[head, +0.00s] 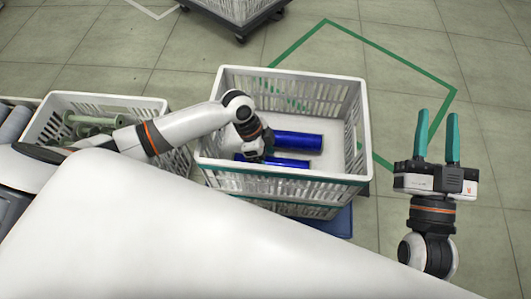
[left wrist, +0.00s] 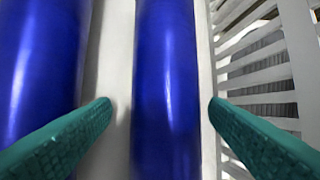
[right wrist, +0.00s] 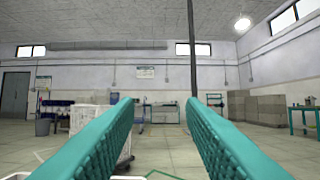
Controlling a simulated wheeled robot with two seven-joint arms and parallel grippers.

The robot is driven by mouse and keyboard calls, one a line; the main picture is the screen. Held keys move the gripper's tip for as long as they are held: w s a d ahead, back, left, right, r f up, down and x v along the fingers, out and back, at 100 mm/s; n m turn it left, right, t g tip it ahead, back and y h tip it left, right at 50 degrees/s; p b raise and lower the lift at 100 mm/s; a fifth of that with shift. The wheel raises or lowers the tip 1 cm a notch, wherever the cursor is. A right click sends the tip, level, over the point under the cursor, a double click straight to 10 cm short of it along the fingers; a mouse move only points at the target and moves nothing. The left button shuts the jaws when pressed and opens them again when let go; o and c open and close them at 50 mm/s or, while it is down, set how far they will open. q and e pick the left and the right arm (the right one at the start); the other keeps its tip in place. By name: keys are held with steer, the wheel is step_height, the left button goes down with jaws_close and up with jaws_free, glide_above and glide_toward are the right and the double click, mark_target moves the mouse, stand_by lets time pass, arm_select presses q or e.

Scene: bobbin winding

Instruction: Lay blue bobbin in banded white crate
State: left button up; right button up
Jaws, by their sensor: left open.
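The white crate (head: 345,82) stands in the middle of the head view, with a teal band along its near side. Two blue bobbins lie flat in it, a far one (head: 298,141) and a near one (head: 288,162) partly hidden by my arm. My left gripper (left wrist: 160,105) is inside the crate, open, its fingers on either side of one blue bobbin (left wrist: 168,60) beside the slatted wall. The other bobbin (left wrist: 38,70) lies parallel, to the left. My right gripper (head: 437,115) is open and empty, outside the crate to the right.
Another white crate (head: 150,102) at left holds pale green spools (head: 82,120), with grey rolls (head: 14,122) beside it. A further crate (head: 240,10) stands on a dark wheeled base at the top. A green floor line (head: 390,52) runs behind; the floor at right is clear.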

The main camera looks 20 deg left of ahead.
arm_select(q)
steer(key=shift+r, duration=0.25)
steer(key=p+v, duration=0.2)
steer(key=v, duration=0.3)
steer(key=shift+w+r, duration=0.1)
steer(key=shift+r, duration=0.2)
steer(key=p+v, duration=0.2)
steer(key=v, duration=0.5)
arm_select(e)
steer(key=s+d+f+g+h, duration=0.1)
steer(key=s+f+g, duration=0.1)
steer(key=f+g, duration=0.3)
steer(key=s+d+f+g+h, duration=0.1)
steer(key=d+f+g+h, duration=0.1)
steer(key=f+g, duration=0.4)
steer(key=shift+s+d+f, duration=0.15)
steer(key=shift+s+f, duration=0.25)
steer(key=shift+f, duration=1.2)
arm_select(q)
steer(key=shift+r, duration=0.1)
